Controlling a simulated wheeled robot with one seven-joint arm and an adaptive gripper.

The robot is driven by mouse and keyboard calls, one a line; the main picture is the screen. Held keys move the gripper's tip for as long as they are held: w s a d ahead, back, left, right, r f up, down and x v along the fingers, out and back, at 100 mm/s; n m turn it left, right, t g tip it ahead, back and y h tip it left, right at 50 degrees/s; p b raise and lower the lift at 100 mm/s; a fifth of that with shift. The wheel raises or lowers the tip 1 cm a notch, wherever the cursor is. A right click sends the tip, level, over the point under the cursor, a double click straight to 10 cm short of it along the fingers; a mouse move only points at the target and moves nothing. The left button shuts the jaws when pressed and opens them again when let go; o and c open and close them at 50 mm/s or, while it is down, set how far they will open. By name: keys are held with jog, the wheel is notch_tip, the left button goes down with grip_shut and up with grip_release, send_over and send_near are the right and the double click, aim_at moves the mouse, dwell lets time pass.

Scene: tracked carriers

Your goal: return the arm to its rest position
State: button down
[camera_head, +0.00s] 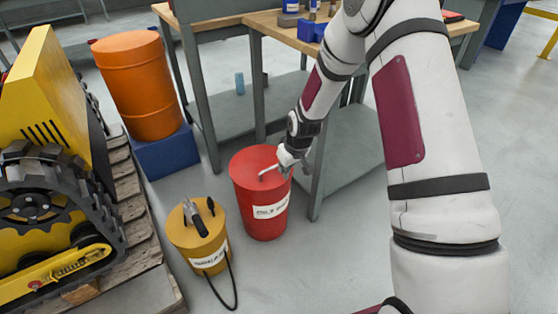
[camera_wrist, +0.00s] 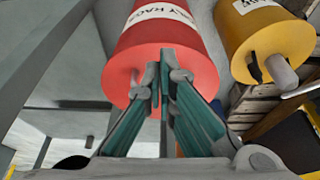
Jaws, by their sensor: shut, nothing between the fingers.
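My arm reaches down from the upper right in the head view. My gripper (camera_head: 286,165) is at its end, just over or beside the lid of the red can (camera_head: 262,200). In the wrist view my gripper (camera_wrist: 160,75) has its fingertips together with nothing between them, in front of the red can (camera_wrist: 185,50). The can stands upright on the floor with a white label. I cannot tell whether the fingertips touch it.
A yellow can (camera_head: 199,240) with a black hose stands left of the red can. A workbench (camera_head: 262,22) with metal legs is close behind my gripper. An orange drum (camera_head: 140,85) on a blue base and a yellow tracked machine (camera_head: 40,200) are at left. Floor at lower middle is clear.

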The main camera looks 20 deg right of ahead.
jog(key=shift+s+d+p, duration=0.15)
jog(key=shift+s+d, duration=0.1)
jog(key=shift+s, duration=0.5)
jog(key=shift+s+d+p, duration=0.15)
jog(key=shift+s+d, duration=0.05)
jog(key=shift+s, duration=0.55)
jog(key=shift+s+d+p, duration=0.15)
jog(key=shift+s+d, duration=0.1)
jog(key=shift+s, duration=0.5)
jog(key=s+r+m+g, duration=0.1)
jog(key=s+r, duration=0.4)
jog(key=r, duration=0.3)
jog(key=s+r+h, duration=0.1)
jog(key=s+r, duration=0.4)
jog(key=r, duration=0.4)
jog(key=s+r+m+g, duration=0.1)
jog(key=s+r, duration=0.4)
jog(key=r, duration=0.3)
jog(key=s+a+r+m+g, duration=0.1)
jog(key=s+r, duration=0.3)
jog(key=s, duration=0.9)
jog(key=s+a+r+m, duration=0.1)
jog(key=s+r, duration=0.3)
jog(key=s, duration=0.8)
notch_tip(320, 180, up, 32)
jog(key=t+p, duration=0.3)
jog(key=p, duration=2.6)
jog(key=shift+s+d+f+t+p, duration=0.15)
jog(key=shift+s+d+t+p, duration=0.15)
jog(key=shift+d+t+p, duration=0.1)
